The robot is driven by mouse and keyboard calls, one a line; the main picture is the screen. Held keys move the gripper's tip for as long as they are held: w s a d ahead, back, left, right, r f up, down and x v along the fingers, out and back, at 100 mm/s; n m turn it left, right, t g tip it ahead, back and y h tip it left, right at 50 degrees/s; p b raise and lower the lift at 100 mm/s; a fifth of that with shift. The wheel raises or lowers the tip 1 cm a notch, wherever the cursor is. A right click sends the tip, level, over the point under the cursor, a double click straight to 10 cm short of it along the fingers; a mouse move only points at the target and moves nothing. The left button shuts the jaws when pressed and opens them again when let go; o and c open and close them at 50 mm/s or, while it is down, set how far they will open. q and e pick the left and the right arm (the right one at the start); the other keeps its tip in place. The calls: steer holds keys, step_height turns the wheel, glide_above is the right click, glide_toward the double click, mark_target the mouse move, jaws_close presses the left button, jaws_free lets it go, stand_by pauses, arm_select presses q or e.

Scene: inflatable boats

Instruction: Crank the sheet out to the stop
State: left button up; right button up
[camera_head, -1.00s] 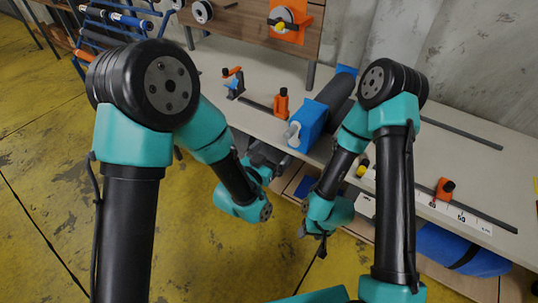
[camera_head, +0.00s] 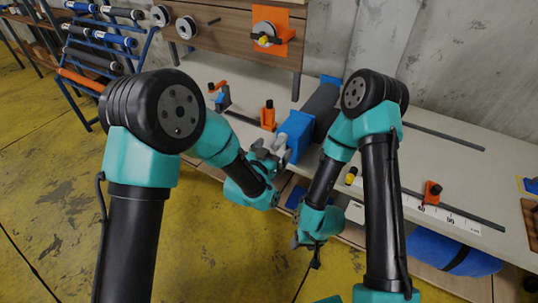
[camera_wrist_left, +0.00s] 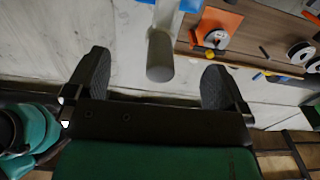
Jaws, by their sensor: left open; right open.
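A blue crank housing (camera_head: 297,128) stands on the bench at the near end of a dark roll (camera_head: 321,106). A light grey crank handle (camera_head: 281,142) sticks out of its near face. My left gripper (camera_head: 262,152) is at this handle. In the left wrist view the grey handle (camera_wrist_left: 160,55) lies between the two spread fingers of my left gripper (camera_wrist_left: 153,78), with gaps on both sides. My right gripper (camera_head: 308,248) is low in front of the bench, away from the crank. An orange block with a black knob (camera_head: 432,192) sits on the right rail by the printed scale (camera_head: 455,218).
Another orange block (camera_head: 268,115) and a small blue-orange device (camera_head: 220,95) stand left of the crank. A blue roll (camera_head: 450,250) lies beneath the bench. A rack of rolls (camera_head: 100,40) is at the back left. My right forearm covers part of the bench.

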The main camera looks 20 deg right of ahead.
mark_target(282, 147)
arm_select(q)
steer(key=shift+x, duration=1.5)
steer(key=shift+c, duration=0.3)
steer(key=c, duration=1.5)
steer(key=shift+o, duration=0.2)
steer(key=shift+s+d, duration=0.1)
